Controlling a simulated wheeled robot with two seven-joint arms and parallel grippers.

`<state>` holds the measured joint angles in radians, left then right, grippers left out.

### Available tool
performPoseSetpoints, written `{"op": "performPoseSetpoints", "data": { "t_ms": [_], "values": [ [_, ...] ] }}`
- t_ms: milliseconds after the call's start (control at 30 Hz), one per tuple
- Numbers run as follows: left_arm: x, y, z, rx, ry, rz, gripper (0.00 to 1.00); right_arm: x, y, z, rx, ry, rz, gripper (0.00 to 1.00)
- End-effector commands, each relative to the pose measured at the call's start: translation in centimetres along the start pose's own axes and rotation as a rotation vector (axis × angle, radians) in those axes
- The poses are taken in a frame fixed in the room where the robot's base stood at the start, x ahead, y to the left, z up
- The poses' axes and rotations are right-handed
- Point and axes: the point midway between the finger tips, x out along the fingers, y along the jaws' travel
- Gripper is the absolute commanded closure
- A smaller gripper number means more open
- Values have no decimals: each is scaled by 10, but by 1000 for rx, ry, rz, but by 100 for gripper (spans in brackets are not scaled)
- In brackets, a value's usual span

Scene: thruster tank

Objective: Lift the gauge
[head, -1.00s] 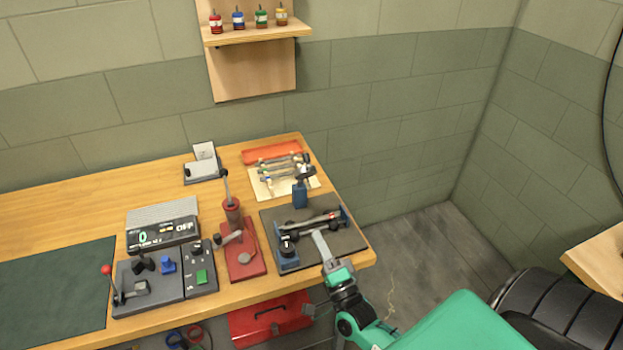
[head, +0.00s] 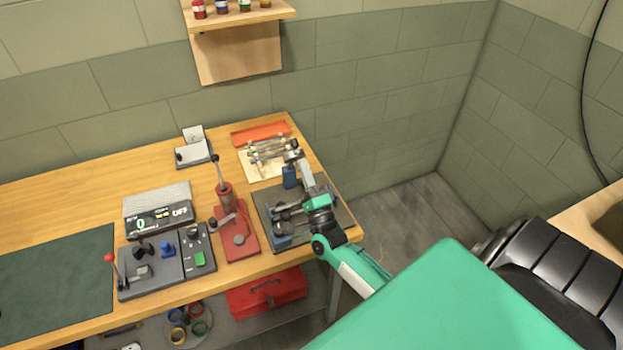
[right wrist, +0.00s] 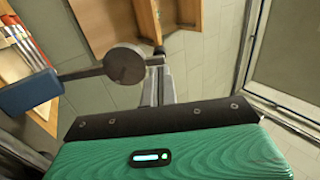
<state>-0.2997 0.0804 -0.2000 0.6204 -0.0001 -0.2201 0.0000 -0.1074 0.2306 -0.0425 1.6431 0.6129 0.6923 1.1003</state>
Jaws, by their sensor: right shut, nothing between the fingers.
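What looks like the gauge is a dark round disc on a thin bar (head: 292,156), set on a blue block (head: 289,178) at the far side of the dark mat. In the right wrist view the disc (right wrist: 125,65) shows large, just left of my fingers, with the blue block (right wrist: 30,92) at the left. I cannot tell whether the fingers touch the disc. My right gripper (head: 305,167) is shut and empty, beside the blue block and over the mat. My left gripper is out of view.
The dark mat (head: 336,217) bears a clamped rod partly hidden by my right arm. A red press (head: 238,240) stands to its left. An orange tray (head: 260,134) and several rods on a pale sheet lie behind. The workbench edge is at the right.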

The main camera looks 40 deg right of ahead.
Motion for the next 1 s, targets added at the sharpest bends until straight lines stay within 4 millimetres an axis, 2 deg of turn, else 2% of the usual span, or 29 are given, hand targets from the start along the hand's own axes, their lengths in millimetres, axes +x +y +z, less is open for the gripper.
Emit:
{"op": "performPoseSetpoints", "data": {
  "t_ms": [33,200,633,1000],
  "values": [
    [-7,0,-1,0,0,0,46,8,-2,0,0,0,0,100],
    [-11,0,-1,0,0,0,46,17,0,0,-1,-1,1,100],
    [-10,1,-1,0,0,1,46,21,0,0,-1,-1,-1,100],
    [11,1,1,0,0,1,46,78,0,0,-1,-1,-3,100]
  ]
}}
